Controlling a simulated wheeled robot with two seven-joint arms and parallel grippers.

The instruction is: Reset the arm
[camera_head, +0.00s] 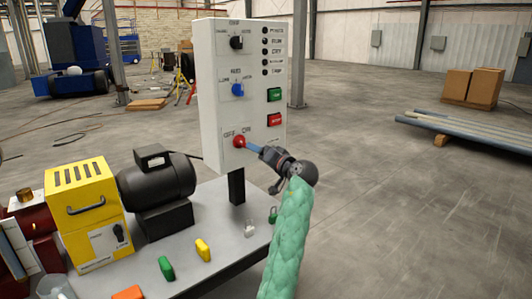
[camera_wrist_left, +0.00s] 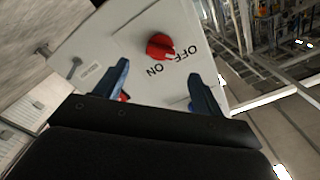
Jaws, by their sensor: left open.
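The white control panel (camera_head: 215,100) stands upright on a post above the grey table. Its red OFF/ON knob (camera_head: 239,141) is low on the front face. The left wrist view shows the red knob (camera_wrist_left: 160,47) with a pale mark on the side towards the OFF label. My left gripper (camera_head: 251,146), with blue fingers, is at the knob in the head view. In the left wrist view my left gripper (camera_wrist_left: 158,72) is open and empty, with the knob beyond the gap between its fingertips and apart from them. My right gripper is not in view.
The panel also has a blue knob (camera_head: 238,90), a black knob (camera_head: 236,42), a green button (camera_head: 274,94) and a red button (camera_head: 274,119). A black motor (camera_head: 158,185) and a yellow box (camera_head: 85,208) stand left. The floor at right is mostly clear.

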